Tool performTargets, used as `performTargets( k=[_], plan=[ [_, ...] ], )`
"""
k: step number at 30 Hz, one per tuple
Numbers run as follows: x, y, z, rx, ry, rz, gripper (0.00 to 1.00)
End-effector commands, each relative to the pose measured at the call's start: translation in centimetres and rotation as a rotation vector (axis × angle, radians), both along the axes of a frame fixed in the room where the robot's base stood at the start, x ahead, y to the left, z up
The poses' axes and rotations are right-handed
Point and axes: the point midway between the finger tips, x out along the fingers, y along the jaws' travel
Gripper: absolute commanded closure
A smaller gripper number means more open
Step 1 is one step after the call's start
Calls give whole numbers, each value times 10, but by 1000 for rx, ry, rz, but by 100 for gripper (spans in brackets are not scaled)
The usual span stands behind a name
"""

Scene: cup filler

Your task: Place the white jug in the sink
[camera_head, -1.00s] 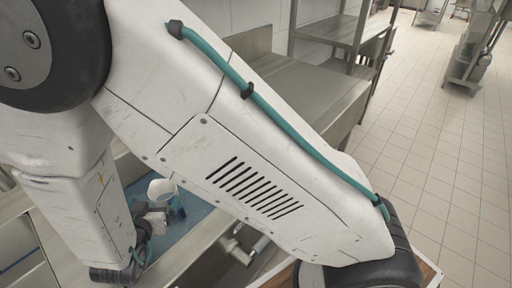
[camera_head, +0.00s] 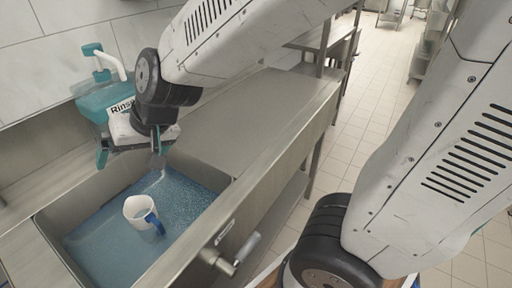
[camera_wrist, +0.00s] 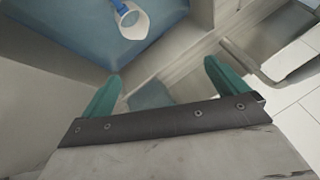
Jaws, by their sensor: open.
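The white jug (camera_head: 139,210) with a blue handle stands in the sink (camera_head: 225,178), on its blue, speckled, watery-looking floor. Its open top faces up, and nothing holds it. It also shows at the top of the wrist view (camera_wrist: 133,22), with its handle partly cut off. My gripper (camera_head: 131,153) is raised above the back edge of the sink, behind and apart from the jug. In the wrist view, my gripper (camera_wrist: 166,88) has its two teal fingers wide apart with nothing between them.
A teal-and-white unit marked "Rins" (camera_head: 93,104) is behind my gripper at the wall, partly hidden by it. A metal lever or tap (camera_head: 228,258) sticks out from the sink's front. Steel counter (camera_head: 250,105) lies bare to the right of the sink.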

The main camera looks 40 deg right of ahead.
Motion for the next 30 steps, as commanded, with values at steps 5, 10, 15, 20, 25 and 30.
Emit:
performTargets(
  k=[5, 10, 15, 20, 25, 30],
  plan=[
    [-58, -59, 22, -109, 95, 59, 2],
    [-119, -116, 32, -245, 214, 64, 2],
    [-168, -155, 38, -351, 317, 34, 2],
    [-190, -171, 40, -396, 369, 13, 2],
    [-193, -172, 40, -401, 376, 12, 2],
    [-192, -172, 40, -400, 375, 13, 2]
  ],
)
